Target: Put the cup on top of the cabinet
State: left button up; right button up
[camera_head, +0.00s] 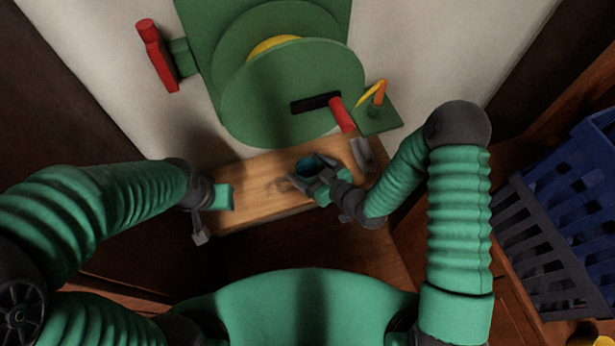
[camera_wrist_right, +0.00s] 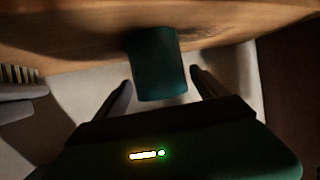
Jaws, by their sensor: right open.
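A small teal cup (camera_head: 312,164) is at the wooden surface (camera_head: 250,170) below the green reel. My right gripper (camera_head: 316,181) is at the cup, its body on the near right side. In the right wrist view the cup (camera_wrist_right: 157,68) is between the two dark, spread fingers (camera_wrist_right: 160,78), with gaps beside it, against the wood. The right gripper is open and around the cup, not closed on it. My left gripper (camera_head: 208,212) hangs at the left end of the wooden surface, away from the cup; its jaw opening is unclear. I cannot tell which wooden part is the cabinet.
A large green reel (camera_head: 290,95) with a red handle (camera_head: 341,115) stands behind the wood. A grey object (camera_head: 361,153) lies right of the cup. A dark grey basket (camera_head: 545,255) and a blue basket (camera_head: 590,160) stand at the right. The wood left of the cup is clear.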

grip_shut()
dwell(0.6)
jog(key=shift+r, duration=0.1)
